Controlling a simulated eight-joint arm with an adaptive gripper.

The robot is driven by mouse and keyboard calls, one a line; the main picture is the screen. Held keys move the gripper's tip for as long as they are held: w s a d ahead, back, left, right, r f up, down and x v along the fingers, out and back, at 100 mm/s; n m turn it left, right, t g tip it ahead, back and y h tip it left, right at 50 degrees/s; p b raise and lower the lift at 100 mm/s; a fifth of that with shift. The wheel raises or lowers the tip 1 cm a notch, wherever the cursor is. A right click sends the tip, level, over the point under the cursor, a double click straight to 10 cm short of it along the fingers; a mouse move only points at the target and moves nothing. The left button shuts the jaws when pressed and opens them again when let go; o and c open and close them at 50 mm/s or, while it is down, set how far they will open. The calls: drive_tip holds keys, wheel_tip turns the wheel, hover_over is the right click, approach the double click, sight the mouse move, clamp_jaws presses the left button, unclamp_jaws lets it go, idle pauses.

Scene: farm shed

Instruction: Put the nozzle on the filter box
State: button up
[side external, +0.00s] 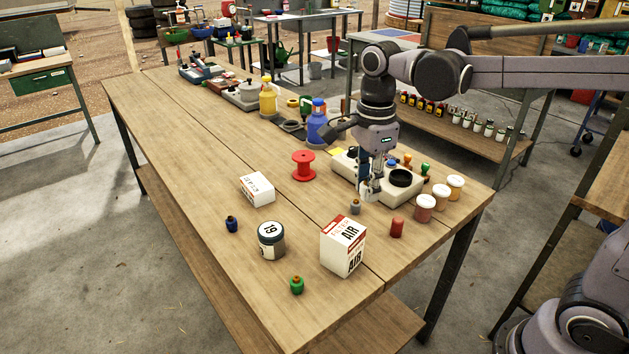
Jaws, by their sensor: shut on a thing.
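My gripper (369,190) points down at the front edge of a pale device with a round black ring. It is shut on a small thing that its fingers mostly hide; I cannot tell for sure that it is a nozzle. A white box with a red band and "AIR" lettering (343,250), likely the filter box, stands at the near right of the table, apart from my gripper. Small nozzle-like pieces stand on the table: grey (355,207) just below my gripper, red (397,228), blue (231,225) and green (297,286).
The pale device (399,195) sits beside my gripper. Several small lidded jars (425,208) stand to its right. A red spool (303,165), a smaller white box (257,189) and a jar marked 19 (271,241) stand to the left. Bare wood lies along the table's left side.

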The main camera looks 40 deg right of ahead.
sight(344, 229)
drive_tip(key=a, duration=0.1)
drive_tip(key=w+a+f, duration=0.1)
drive_tip(key=a+f, duration=0.1)
drive_tip(key=a, duration=0.1)
drive_tip(key=shift+w+f, duration=0.2)
drive_tip(key=shift+f, duration=2.1)
drive_tip(key=shift+f, duration=0.15)
drive_tip(key=o, duration=0.9)
wheel_tip(344, 229, up, 12)
drive_tip(key=s+d+f+n+t, duration=0.2)
drive_tip(key=s+f+n, duration=0.1)
drive_tip(key=n, duration=0.4)
drive_tip(key=s+d+f+n+t, duration=0.2)
drive_tip(key=s+d+f+n, duration=0.1)
drive_tip(key=n, duration=0.4)
drive_tip(key=s+d+f+n+t, duration=0.3)
drive_tip(key=n, duration=0.4)
drive_tip(key=shift+s+d+f+n, duration=0.2)
drive_tip(key=shift+s+f+n, duration=0.05)
drive_tip(key=shift+s+n, duration=0.1)
